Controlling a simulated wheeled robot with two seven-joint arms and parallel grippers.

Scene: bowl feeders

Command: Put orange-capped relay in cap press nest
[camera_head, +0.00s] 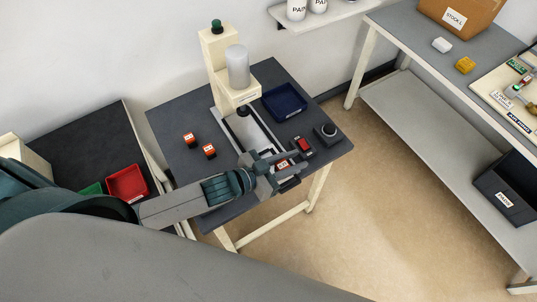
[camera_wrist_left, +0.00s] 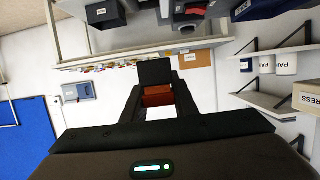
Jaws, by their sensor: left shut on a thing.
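My left gripper (camera_head: 284,164) is shut on an orange-capped relay (camera_head: 283,163) near the front of the dark press table. The relay's orange cap (camera_wrist_left: 157,97) also shows between the fingers in the left wrist view. Two other orange-topped relays (camera_head: 189,139) (camera_head: 209,150) stand on the table to the left of the press base. The cream cap press (camera_head: 214,68) with a grey cylinder stands behind the gripper, over a pale base with a dark-edged channel. My gripper and wrist cover the front of that base, and I cannot make out the nest. My right gripper is not in view.
A blue tray (camera_head: 284,88) sits right of the press. A red switch (camera_head: 304,145) and a black knob box (camera_head: 326,133) stand close to my fingers. A red bin (camera_head: 126,182) is on the left table. A grey bench (camera_head: 402,32) stands at right.

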